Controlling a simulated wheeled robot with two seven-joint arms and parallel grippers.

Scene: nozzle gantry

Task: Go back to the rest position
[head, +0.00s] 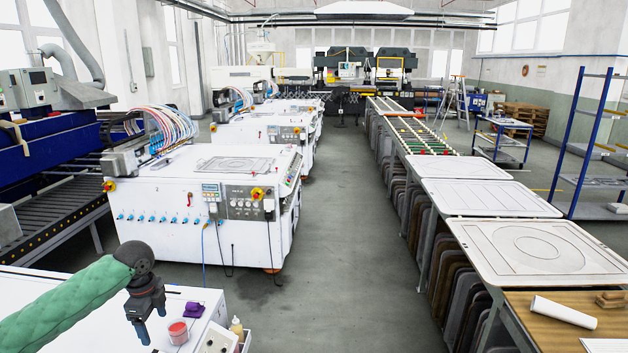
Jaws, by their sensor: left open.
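My left arm, in a green padded sleeve, comes in from the lower left of the head view. My left gripper (141,329) points down over the near white table (75,290), close to its right part. Its two fingers are apart and I see nothing between them. A small reddish jar (178,332) stands just right of the fingers. A purple object (194,310) lies behind the jar. My right gripper is not in the view.
A cream bottle (236,328) and a white holder (217,340) are at the table's right edge. White machines (207,200) stand ahead. A bench with panels (530,250) and a white roll (563,312) is on the right. The grey aisle (340,200) between is clear.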

